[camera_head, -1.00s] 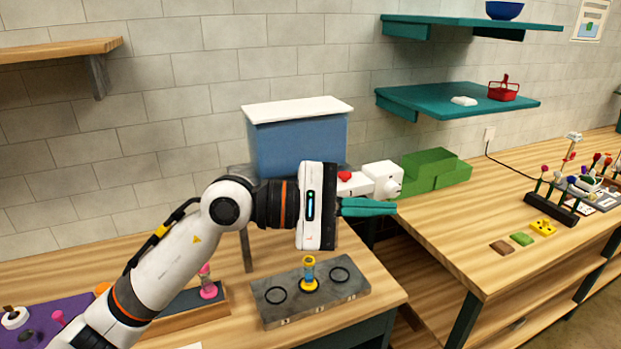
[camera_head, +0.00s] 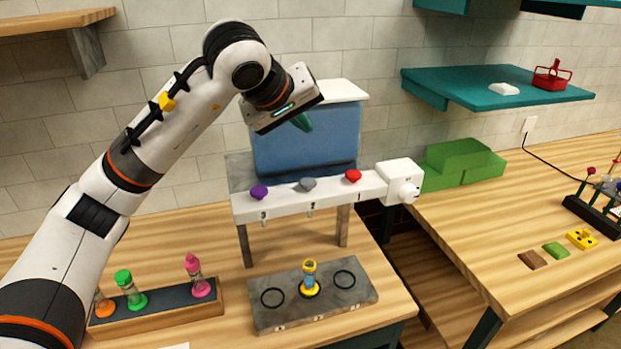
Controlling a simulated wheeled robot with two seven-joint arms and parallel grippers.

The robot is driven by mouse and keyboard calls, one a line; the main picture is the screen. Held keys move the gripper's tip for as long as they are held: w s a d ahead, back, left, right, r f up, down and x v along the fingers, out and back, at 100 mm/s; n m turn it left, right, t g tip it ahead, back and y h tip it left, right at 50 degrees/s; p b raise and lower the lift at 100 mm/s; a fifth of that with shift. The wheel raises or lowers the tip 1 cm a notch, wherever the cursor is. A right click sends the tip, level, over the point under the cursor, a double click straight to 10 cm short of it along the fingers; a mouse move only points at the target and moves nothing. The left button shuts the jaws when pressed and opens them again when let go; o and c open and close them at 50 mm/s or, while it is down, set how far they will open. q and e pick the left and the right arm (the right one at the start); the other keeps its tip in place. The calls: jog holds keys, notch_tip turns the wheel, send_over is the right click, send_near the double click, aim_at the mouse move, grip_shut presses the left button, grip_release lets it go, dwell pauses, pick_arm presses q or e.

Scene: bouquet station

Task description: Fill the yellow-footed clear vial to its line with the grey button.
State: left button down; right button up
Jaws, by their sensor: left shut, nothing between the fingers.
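The yellow-footed vial (camera_head: 310,276) stands upright on the middle ring of the grey slotted base (camera_head: 268,318), below the dispenser. Its middle looks blue; its line and exact fill level are too small to tell. The grey button (camera_head: 307,184) sits between the purple button (camera_head: 259,192) and the red button (camera_head: 353,175) on the white dispenser bar (camera_head: 285,208). My left gripper (camera_head: 304,122) is shut and empty, tilted downward in front of the blue tank (camera_head: 334,146), above the grey button and apart from it. My right gripper is out of view.
A wooden rack (camera_head: 160,325) at left holds orange-, green- and pink-footed vials. A white knob box (camera_head: 399,181) ends the bar at right. Green blocks (camera_head: 460,160) and a second table (camera_head: 470,235) lie further right. The rings beside the vial are empty.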

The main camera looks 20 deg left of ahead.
pick_arm(q)
jog(key=b, duration=0.5)
send_over(304, 185)
notch_tip(304, 185, down, 8)
jog(key=shift+r, duration=0.2)
jog(key=shift+f+b, duration=0.6)
jog(key=shift+f, duration=0.05)
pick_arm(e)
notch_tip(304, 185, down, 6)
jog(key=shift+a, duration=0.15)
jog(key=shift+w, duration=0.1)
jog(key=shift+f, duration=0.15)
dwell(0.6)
pick_arm(q)
jog(key=shift+f+b, duration=0.4)
jog(key=shift+b, duration=0.05)
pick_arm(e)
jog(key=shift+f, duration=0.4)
